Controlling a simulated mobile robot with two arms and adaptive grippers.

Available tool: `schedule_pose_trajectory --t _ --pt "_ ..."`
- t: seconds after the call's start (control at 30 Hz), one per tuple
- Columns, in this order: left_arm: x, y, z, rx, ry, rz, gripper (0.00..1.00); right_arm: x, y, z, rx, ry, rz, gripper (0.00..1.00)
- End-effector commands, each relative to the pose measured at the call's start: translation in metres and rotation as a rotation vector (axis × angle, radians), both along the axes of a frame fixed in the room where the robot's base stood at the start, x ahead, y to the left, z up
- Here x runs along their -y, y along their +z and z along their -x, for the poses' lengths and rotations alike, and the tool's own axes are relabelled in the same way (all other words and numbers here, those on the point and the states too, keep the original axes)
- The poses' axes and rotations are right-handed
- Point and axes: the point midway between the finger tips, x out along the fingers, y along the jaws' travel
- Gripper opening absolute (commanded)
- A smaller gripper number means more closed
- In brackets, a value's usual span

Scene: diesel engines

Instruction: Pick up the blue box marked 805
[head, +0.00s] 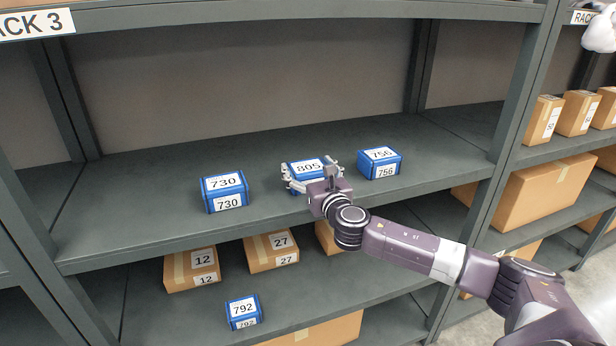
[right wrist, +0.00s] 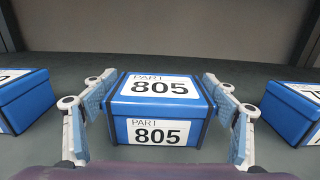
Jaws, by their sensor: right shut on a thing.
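The blue box marked 805 (head: 304,170) is on the grey middle shelf, between two other blue boxes. In the right wrist view the box (right wrist: 158,108) fills the middle, with its white labels on the top and front facing me. My right gripper (head: 312,172) is around the box, one finger on each side. It is shut on the box; in the right wrist view the finger pads (right wrist: 158,100) lie along its left and right sides. The box's lower front is partly hidden by the gripper in the head view.
Blue box 730 (head: 225,191) stands to the left and blue box 756 (head: 380,163) close on the right. The shelf (head: 130,210) is bare at its far left. An upright post (head: 511,95) stands at right. Blue box 792 (head: 243,311) and cartons are below.

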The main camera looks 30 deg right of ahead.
Motion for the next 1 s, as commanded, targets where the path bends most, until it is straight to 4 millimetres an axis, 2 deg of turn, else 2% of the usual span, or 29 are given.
schedule_pose_trajectory --t 0.27,0.47,0.57,0.8,1.0 --pt "0.000 0.000 0.000 0.001 0.000 0.000 0.97 0.001 0.006 0.000 0.005 -0.001 0.002 0.38" --pt "0.001 0.001 0.000 0.001 -0.001 0.001 0.97 0.001 0.027 0.000 0.009 0.000 0.002 0.38" --pt "0.001 0.001 0.000 0.001 -0.001 0.001 0.97 0.001 0.047 0.000 0.011 0.000 0.003 0.38" --pt "0.001 0.002 -0.001 0.001 -0.002 0.001 0.97 0.000 0.115 0.000 0.013 0.000 0.002 0.38" --pt "0.001 0.003 -0.001 0.001 -0.002 0.001 0.97 0.000 0.164 0.000 0.011 0.000 0.001 0.38"
